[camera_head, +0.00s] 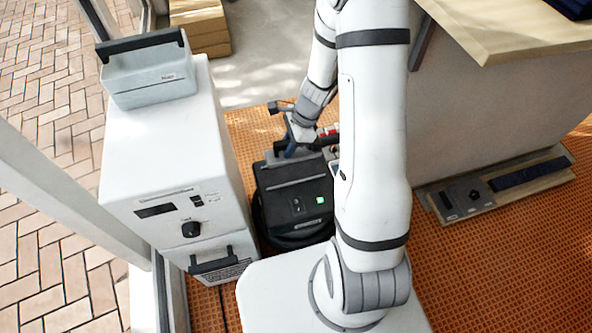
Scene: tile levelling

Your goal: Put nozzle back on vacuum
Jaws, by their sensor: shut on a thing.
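The vacuum (292,196) is a dark boxy unit on the orange floor, with a lit green button and a switch on its sloped face. It stands between the white cabinet and my arm, which hides part of its right side. My gripper (290,148) points down at the vacuum's rear top edge and is shut on a small part that I take to be the nozzle. The held part is mostly hidden and too small to make out. I cannot tell whether it touches the vacuum.
A white cabinet (165,150) with a knob and a grey bin (150,75) on top stands close on the left. A counter (505,35) with a wooden top rises at the right. A low panel (500,187) lies at its foot. Orange floor (500,255) is clear at lower right.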

